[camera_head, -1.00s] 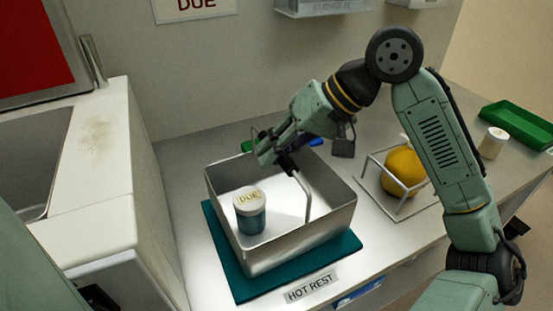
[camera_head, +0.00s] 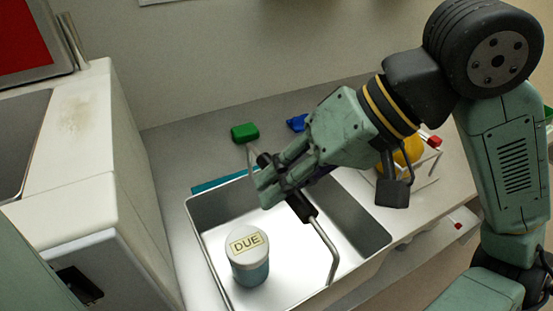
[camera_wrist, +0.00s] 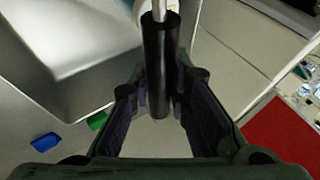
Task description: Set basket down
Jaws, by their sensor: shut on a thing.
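The metal basket (camera_head: 345,205) is an open tray with a raised wire handle. My gripper (camera_head: 285,190) is shut on the handle's black grip, above the basket's middle. The grip (camera_wrist: 157,75) also shows between the fingers in the wrist view. A jar (camera_head: 248,258) with a pale lid marked DUE stands upright inside the basket, at its left. A strip of the teal mat (camera_head: 222,180) shows behind the basket's far rim. The rest of the mat is hidden. The basket's underside is not visible, so its height over the mat cannot be told.
A green block (camera_head: 244,132) and a blue one (camera_head: 297,122) lie on the counter behind the basket. A yellow round thing (camera_head: 408,152) sits in a wire frame at the right, partly behind my arm. A white cabinet (camera_head: 85,150) borders the left side.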

